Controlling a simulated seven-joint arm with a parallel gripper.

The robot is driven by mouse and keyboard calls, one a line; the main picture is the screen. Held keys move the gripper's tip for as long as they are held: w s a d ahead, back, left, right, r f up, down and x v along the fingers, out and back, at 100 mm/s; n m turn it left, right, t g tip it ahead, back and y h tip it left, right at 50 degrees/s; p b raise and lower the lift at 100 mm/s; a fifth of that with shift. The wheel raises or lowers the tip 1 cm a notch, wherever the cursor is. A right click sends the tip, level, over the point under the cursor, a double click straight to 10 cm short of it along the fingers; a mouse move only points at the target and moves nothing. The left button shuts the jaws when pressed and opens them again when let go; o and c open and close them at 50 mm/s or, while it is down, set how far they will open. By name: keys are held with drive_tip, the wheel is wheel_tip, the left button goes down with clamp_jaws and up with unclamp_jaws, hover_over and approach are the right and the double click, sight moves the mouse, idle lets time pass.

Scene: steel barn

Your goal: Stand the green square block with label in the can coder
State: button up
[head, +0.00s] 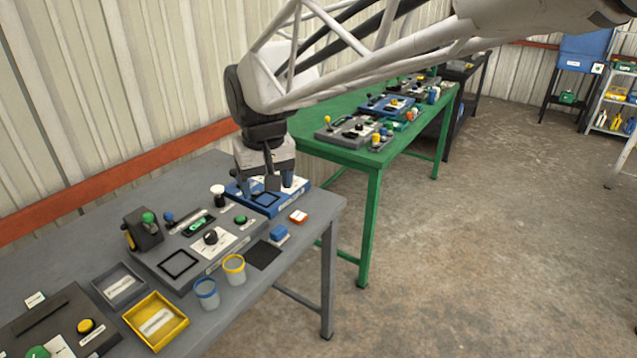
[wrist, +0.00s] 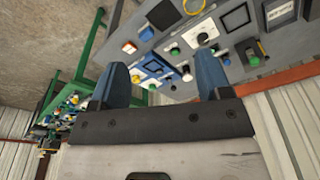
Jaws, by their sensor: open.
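My gripper (head: 266,184) is open, pointing down over the blue panel (head: 300,198) at the far right end of the grey table. Its two blue fingers also show in the wrist view (wrist: 164,80), apart, with nothing seen held between them. A small green piece with a pale mark (head: 198,226) lies in a dark slot on the grey panel, left of my gripper; it may be the labelled green block, but is too small to be sure. No part is readable as the can coder. The blue panel has a dark square outline, partly hidden by my gripper.
The grey panel (head: 172,250) carries a knob, a green button and a square frame. A blue block (head: 278,233), an orange block (head: 298,216), a black mat (head: 263,255), two cups (head: 234,270) and a yellow tray (head: 181,319) stand near. A green table (head: 352,153) stands beyond.

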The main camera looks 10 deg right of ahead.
drive_tip(key=s+d+f+m, duration=0.1)
drive_tip(key=s+d+f, duration=0.1)
drive_tip(key=s+d, duration=0.6)
drive_tip(key=s+d+f+m, duration=0.2)
drive_tip(key=s+d+f, duration=0.1)
drive_tip(key=s+d, duration=0.6)
drive_tip(key=s, duration=0.3)
drive_tip(key=shift+s+f+t+h, duration=0.25)
drive_tip(key=shift+s+t+h, duration=0.05)
drive_tip(key=shift+s+t, duration=0.1)
drive_tip(key=shift+o, duration=0.5)
drive_tip(key=shift+w, duration=0.1)
